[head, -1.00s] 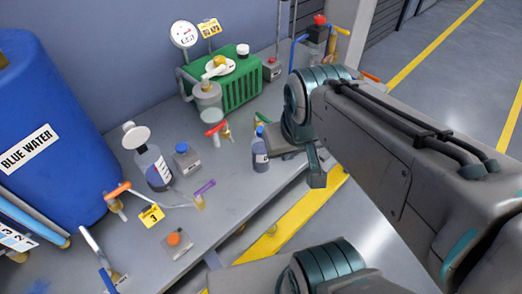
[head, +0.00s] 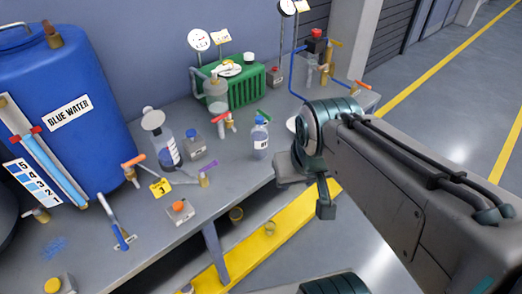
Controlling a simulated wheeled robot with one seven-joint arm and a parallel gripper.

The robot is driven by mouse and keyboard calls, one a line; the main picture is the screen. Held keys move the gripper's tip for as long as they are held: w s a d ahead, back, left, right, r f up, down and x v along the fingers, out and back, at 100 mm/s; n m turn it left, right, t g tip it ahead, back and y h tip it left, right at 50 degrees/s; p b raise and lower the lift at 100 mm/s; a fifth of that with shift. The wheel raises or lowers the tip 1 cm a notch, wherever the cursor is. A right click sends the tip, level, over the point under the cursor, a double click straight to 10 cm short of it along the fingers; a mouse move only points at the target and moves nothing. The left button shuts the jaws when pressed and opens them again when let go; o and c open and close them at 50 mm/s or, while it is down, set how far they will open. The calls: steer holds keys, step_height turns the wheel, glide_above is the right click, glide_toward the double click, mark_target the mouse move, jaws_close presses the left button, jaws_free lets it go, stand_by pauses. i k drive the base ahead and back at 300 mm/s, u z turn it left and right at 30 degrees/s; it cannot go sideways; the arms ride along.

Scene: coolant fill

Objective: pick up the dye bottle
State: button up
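A small clear bottle with a blue cap, a white label and bluish liquid (head: 260,142), which I take to be the dye bottle, stands upright on the grey bench near its front edge. My gripper (head: 308,190) is at the end of the arm, to the right of the bottle and lower in the picture, over the bench's front edge. Its two grey fingers look spread apart, with nothing seen between them. A gap shows between it and the bottle. Part of the gripper is hidden behind my wrist.
Left of the bottle are a larger flask (head: 168,150), a blue-capped grey box (head: 194,144), a purple-handled valve (head: 205,174) and an orange-button box (head: 180,211). A green unit (head: 246,86) stands behind. A blue barrel (head: 75,130) fills the left.

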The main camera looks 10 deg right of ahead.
mark_target(259, 133)
steer(key=k, duration=1.2)
steer(key=z, duration=0.55)
steer(key=i, duration=0.45)
steer(key=z, duration=0.6)
steer(key=i, duration=1.2)
steer(key=u, duration=1.1)
steer(key=i, duration=0.6)
